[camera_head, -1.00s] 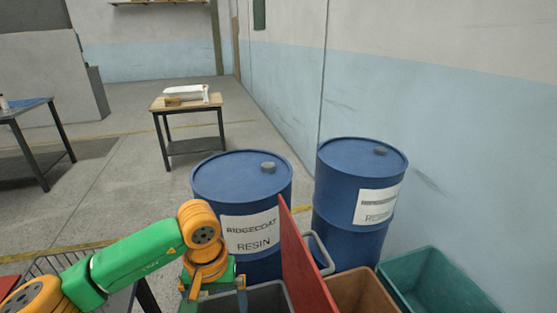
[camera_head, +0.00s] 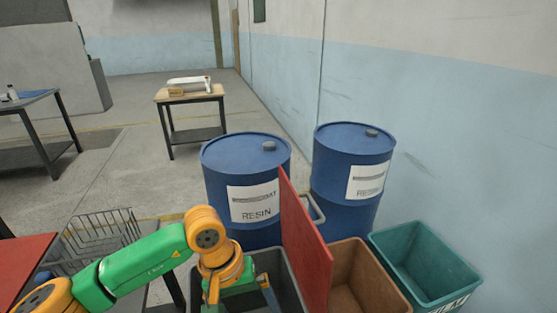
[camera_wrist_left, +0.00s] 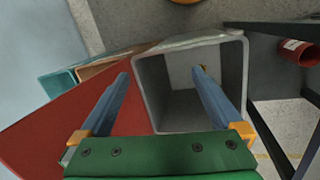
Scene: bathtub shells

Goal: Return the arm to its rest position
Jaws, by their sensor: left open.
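My left arm, green and orange, comes in from the left in the head view. It bends down at the wrist over a grey bin (camera_head: 282,262). My left gripper (camera_head: 240,297) points down there, open, its two blue-grey fingers apart. In the left wrist view the gripper (camera_wrist_left: 161,78) is open with nothing between its fingers. The grey bin (camera_wrist_left: 240,85) lies beyond the fingers and looks empty where I see into it. A red panel (camera_wrist_left: 60,130) is beside it, under the left finger. My right gripper is not in view.
The upright red panel (camera_head: 305,250) stands between the grey bin and a brown bin (camera_head: 355,268). A teal bin (camera_head: 425,260) is further right. Two blue drums (camera_head: 245,165) stand behind. A wire basket (camera_head: 105,232) and red tabletop (camera_head: 22,262) are left.

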